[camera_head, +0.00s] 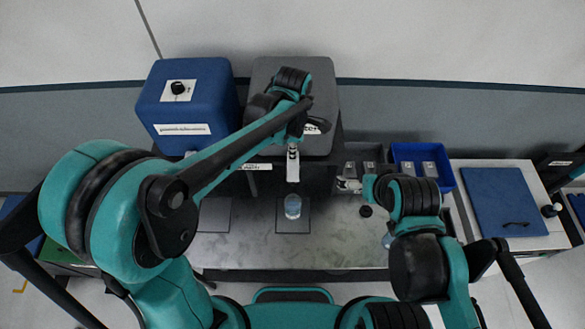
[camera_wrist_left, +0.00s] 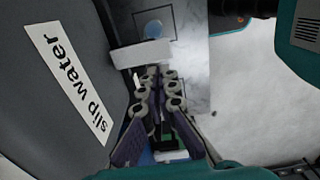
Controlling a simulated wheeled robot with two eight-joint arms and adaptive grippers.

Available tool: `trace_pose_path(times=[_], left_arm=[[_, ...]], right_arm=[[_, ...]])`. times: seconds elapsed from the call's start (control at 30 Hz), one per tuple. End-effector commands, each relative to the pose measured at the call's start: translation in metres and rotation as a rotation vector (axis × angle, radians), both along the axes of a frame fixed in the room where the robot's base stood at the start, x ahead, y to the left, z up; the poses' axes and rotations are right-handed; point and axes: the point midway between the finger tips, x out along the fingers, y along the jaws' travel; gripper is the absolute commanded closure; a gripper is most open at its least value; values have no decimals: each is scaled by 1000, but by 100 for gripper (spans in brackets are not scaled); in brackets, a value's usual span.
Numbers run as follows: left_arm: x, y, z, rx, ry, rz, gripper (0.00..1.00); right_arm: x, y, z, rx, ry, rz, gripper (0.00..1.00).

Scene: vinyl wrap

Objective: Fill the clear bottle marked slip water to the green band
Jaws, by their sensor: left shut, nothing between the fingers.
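The grey dispenser (camera_head: 268,85) stands at the back middle; the left wrist view shows its "slip water" label (camera_wrist_left: 68,85). A clear bottle (camera_head: 292,206) stands upright on a dark square in front of it. It also shows at the top of the left wrist view (camera_wrist_left: 153,29). Its green band and fill level cannot be made out. My left gripper (camera_head: 293,176) is shut and empty, in front of the dispenser and above the bottle. In the left wrist view its fingertips (camera_wrist_left: 156,72) are close to a white plate (camera_wrist_left: 140,56); contact is unclear. My right gripper (camera_head: 348,184) is to the right, its opening unclear.
A blue dispenser (camera_head: 187,100) with a black knob stands left of the grey one. A blue tray (camera_head: 446,178) with grey items lies right, before a blue-lidded box (camera_head: 498,195). The bench's front is mostly clear.

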Motion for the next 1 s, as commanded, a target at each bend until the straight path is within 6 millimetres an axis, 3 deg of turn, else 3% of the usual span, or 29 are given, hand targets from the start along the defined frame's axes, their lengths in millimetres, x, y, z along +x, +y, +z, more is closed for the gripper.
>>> trace_pose_path(times=[0.2,0.4,0.6,1.0], left_arm=[[0,0,-47,0,0,0,100],[0,0,-76,0,0,0,100],[0,0,-88,0,0,0,100],[-2,0,-92,0,-16,-1,100]], right_arm=[[0,0,5,0,0,0,0],[0,0,9,0,0,0,0],[0,0,10,0,0,0,0],[0,0,5,0,0,0,0]])
